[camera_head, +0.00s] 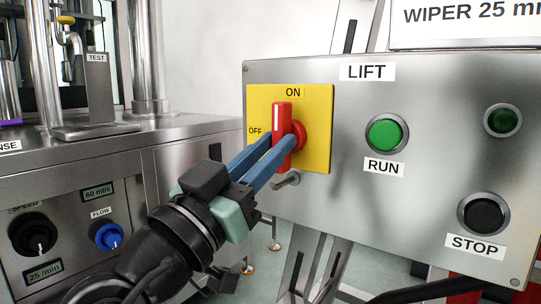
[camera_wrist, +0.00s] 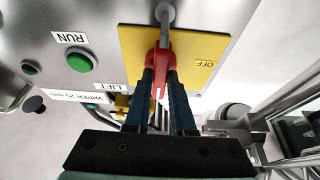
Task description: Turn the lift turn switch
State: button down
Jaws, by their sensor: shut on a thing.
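The lift turn switch is a red handle (camera_head: 282,120) on a yellow plate (camera_head: 318,115) at the left of the steel LIFT panel. The plate reads ON at the top and OFF at the left. The handle stands upright, its white mark at the upper end, toward ON. My gripper (camera_head: 281,146) reaches in from the lower left, its blue fingers on either side of the handle's lower part, shut on it. In the wrist view, which is upside down, the red handle (camera_wrist: 160,70) sits between the fingertips (camera_wrist: 160,82).
Right of the switch are a green RUN button (camera_head: 385,134), a black STOP button (camera_head: 483,215) and a dark green lamp (camera_head: 502,121). A small metal peg (camera_head: 287,180) sticks out below the plate. A steel machine with SPEED and FLOW knobs (camera_head: 107,236) stands at the left.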

jog(key=c, duration=0.8)
grip_release()
jog(key=shift+o, duration=0.2)
jog(key=p+v, duration=0.3)
jog(key=v, duration=1)
jog(key=shift+p, duration=0.3)
